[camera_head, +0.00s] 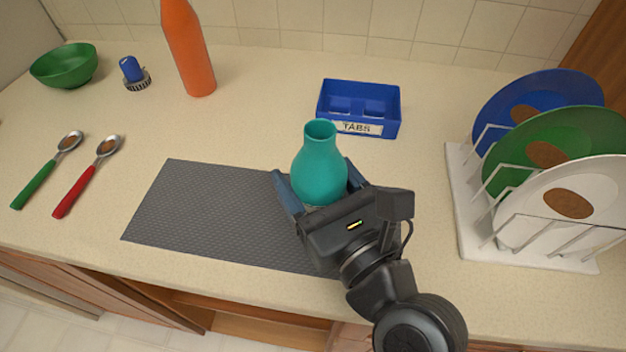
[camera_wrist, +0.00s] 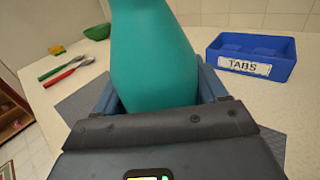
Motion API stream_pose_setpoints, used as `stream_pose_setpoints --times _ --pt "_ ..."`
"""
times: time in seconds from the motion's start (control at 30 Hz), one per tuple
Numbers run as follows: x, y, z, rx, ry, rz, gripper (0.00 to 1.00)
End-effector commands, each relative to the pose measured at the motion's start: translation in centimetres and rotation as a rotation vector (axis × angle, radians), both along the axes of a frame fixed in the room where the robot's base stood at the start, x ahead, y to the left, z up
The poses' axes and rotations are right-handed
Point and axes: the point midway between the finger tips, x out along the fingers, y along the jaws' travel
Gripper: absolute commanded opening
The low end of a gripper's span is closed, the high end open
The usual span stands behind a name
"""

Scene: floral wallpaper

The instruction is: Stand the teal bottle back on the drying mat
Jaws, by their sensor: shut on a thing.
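The teal bottle (camera_head: 320,171) is upright at the right part of the grey drying mat (camera_head: 205,210). It also fills the middle of the wrist view (camera_wrist: 152,55). My gripper (camera_head: 318,186) is shut on the bottle, with one blue finger on each side of its body. The bottle's base is hidden behind my gripper, so I cannot tell whether it touches the mat. The mat also shows in the wrist view (camera_wrist: 85,102).
A blue bin labelled TABS (camera_head: 359,108) stands just behind the bottle. A rack (camera_head: 465,215) with several plates is at the right. An orange bottle (camera_head: 188,50), blue brush (camera_head: 132,73), green bowl (camera_head: 65,65) and green and red spoons (camera_head: 75,190) lie left. The mat's left part is clear.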

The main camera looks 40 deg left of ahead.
Motion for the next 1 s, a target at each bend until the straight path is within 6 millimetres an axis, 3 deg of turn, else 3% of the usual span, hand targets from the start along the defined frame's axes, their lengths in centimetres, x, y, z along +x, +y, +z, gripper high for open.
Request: stream_pose_setpoints --times 0.1,0.5,0.53,0.77,1.0 --pt "-0.01 -0.01 -1.02 0.001 0.000 0.000 0.28" --pt "0.04 -0.05 -1.38 0.001 -0.001 -0.001 0.28" --pt "0.03 -0.05 -1.35 0.000 -0.001 -0.001 0.75" --pt "0.02 -0.03 -1.33 0.000 -0.001 0.000 0.97" --pt "0.02 -0.03 -1.25 0.001 -0.001 0.000 0.97"
